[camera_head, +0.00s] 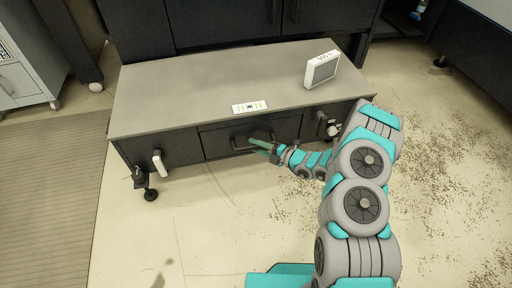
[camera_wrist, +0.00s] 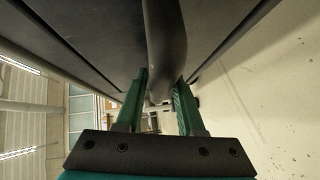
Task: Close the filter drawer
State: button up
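The drawer (camera_head: 220,138) is the dark middle front of a low grey-topped bench. It looks close to flush with the fronts beside it; I cannot tell how large any gap is. A dark bar handle (camera_head: 238,147) runs across it, and my gripper (camera_head: 260,146) is at the handle's right part. In the wrist view the handle (camera_wrist: 164,40) is a thick dark bar running down between the green fingertips of my gripper (camera_wrist: 160,82). The fingers stand apart, one on either side of the bar. Whether they touch it is unclear.
The bench top (camera_head: 190,85) carries a white boxy device (camera_head: 321,70) and a small white card (camera_head: 249,107). A white handle (camera_head: 159,163) hangs on the left front. A dark cabinet stands behind. The floor (camera_head: 225,220) in front is clear, with scattered specks at right.

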jog(key=shift+o, duration=1.3)
jog(key=v, duration=0.8)
